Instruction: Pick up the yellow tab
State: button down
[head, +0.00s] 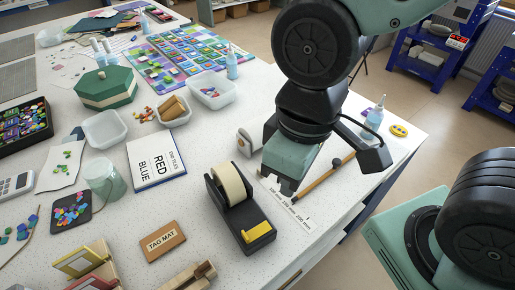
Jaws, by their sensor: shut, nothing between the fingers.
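A small yellow piece (258,231) sits at the front end of a black tape dispenser (232,205) that holds a cream roll; it may be the yellow tab, but I cannot tell for certain. My gripper (287,187) points down over the table, to the right of the roll and behind the yellow piece. Its fingers are shut and empty. The gripper and wrist hide part of the table behind them.
A wooden-handled tool (324,178) and a printed strip (290,204) lie right of the dispenser. A brown tag mat (163,241) lies to its left. A bottle (376,115) and a round yellow item (398,130) stand near the right table edge.

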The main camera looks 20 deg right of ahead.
aim_at(250, 236)
jog(key=k+j+z, duration=0.75)
jog(key=j, duration=0.2)
jog(key=k+j+z, duration=0.4)
jog(key=i+l, duration=0.05)
